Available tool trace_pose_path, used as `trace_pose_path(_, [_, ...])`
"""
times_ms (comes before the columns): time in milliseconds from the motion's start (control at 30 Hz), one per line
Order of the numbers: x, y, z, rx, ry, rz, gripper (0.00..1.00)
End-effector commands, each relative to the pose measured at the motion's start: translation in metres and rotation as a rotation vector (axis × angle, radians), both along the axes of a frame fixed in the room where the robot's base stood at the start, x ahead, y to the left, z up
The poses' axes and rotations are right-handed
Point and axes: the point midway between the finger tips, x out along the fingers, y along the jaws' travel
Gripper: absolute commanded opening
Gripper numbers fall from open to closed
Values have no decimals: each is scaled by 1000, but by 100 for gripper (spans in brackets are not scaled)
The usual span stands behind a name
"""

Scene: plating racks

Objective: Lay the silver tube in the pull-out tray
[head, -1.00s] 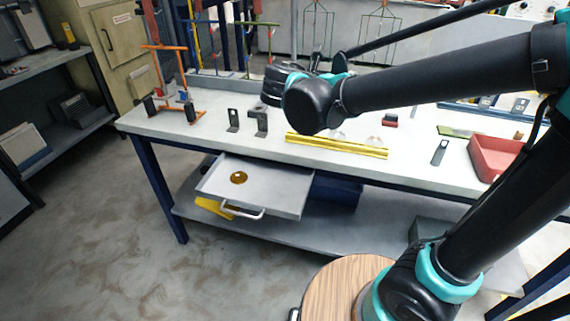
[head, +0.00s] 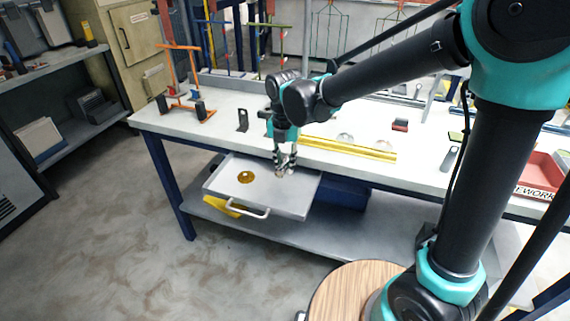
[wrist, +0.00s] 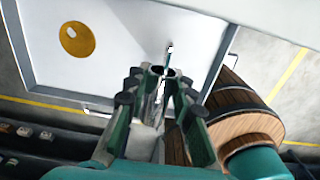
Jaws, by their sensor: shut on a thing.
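The pull-out tray (head: 225,200) is a light grey drawer, open at the front of the bench. It also shows in the wrist view (wrist: 110,70). A gold disc with a hole (head: 245,177) lies in its left part. My gripper (head: 285,168) points down over the tray's right half, near its back. In the wrist view my gripper (wrist: 158,76) is closed around a small grey tube-like piece, the silver tube (wrist: 158,84), mostly hidden between the fingers. I cannot tell whether the tube touches the tray floor.
The white bench top (head: 345,170) overhangs the tray's back. A yellow bar (head: 350,148) lies along it, close to the right of my wrist. A dark bracket (head: 242,120) and an orange stand (head: 180,85) are at left. A red bin (head: 540,175) is at right. The tray's left half is mostly clear.

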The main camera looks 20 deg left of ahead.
Motion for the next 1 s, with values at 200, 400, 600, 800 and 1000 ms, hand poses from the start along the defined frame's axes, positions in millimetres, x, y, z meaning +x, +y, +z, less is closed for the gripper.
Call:
trace_pose_path(200, [0, 0, 0, 0, -1, -1, 0])
trace_pose_path(400, [0, 0, -2, 3, -2, -1, 0])
trace_pose_path(600, [1, 0, -18, 3, -2, -1, 0])
trace_pose_path(800, [1, 0, -35, 3, -2, -2, 0])
trace_pose_path(1000, [0, -1, -48, 3, -2, -2, 0])
